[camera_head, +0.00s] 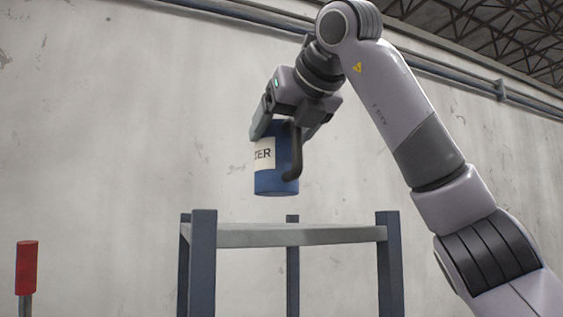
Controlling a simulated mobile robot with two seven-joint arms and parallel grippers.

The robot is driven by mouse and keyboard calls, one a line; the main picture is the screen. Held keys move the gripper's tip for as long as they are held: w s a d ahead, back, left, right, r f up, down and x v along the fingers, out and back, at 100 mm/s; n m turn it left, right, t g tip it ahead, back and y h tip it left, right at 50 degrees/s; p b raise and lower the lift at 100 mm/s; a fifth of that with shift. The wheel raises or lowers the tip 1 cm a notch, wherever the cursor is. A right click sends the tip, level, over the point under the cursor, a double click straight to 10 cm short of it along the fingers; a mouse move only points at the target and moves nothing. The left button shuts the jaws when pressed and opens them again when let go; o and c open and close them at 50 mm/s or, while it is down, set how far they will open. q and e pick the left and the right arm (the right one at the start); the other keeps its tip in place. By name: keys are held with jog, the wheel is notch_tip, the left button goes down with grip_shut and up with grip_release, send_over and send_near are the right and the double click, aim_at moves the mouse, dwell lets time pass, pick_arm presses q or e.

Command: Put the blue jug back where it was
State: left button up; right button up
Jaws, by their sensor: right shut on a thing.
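The blue jug (272,181) hangs from my right gripper (278,130), a little above the shelf top and apart from it. It is close to upright, with a white label ending in "TER" and a dark handle on its right side. The gripper points down and is shut on the jug's upper part near the handle; its fingers hide part of the rim. The shelf (300,236) is a grey board between dark blue posts, seen from a little below. Its upper surface is hidden. My left gripper is not in view.
A red-topped post or handle (26,268) stands at the lower left. The shelf's corner posts (203,262) rise slightly above its board. A concrete wall with pipes (460,74) lies behind. The air left of the jug is clear.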

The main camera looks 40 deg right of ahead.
aim_at(300, 141)
jog(key=shift+f, duration=2.35)
jog(key=o, duration=1.4)
jog(key=shift+c, duration=0.2)
jog(key=shift+f, duration=0.1)
jog(key=shift+f, duration=0.15)
jog(key=b+v, duration=0.1)
jog(key=v, duration=0.5)
jog(key=shift+s+f+b, duration=0.15)
jog(key=shift+s+b, duration=0.1)
jog(key=shift+b, duration=0.05)
jog(key=shift+s+r, duration=0.2)
jog(key=shift+s, duration=0.2)
